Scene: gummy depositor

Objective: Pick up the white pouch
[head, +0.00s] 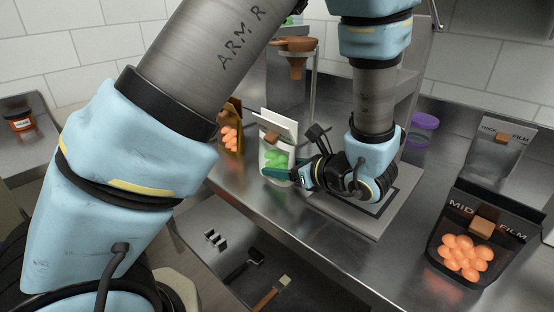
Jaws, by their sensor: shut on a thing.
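The white pouch (283,124) stands upright near the middle of the head view, close to the front edge of the steel counter. It has a clear window with green gummies and a small brown block on its upper front. My gripper (292,174) comes in from the right at the pouch's lower part and is shut on it. A teal finger shows across the pouch's lower front. The far finger and the exact contact are hidden. I cannot tell whether the pouch's base touches the counter.
A brown pouch (232,126) with orange gummies stands to the left. A copper funnel (296,64) is behind. A purple-lidded jar (420,130), a dark MID FILM pouch (448,222) and another film pouch (494,157) stand right. A brush (271,294) lies on the lower shelf.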

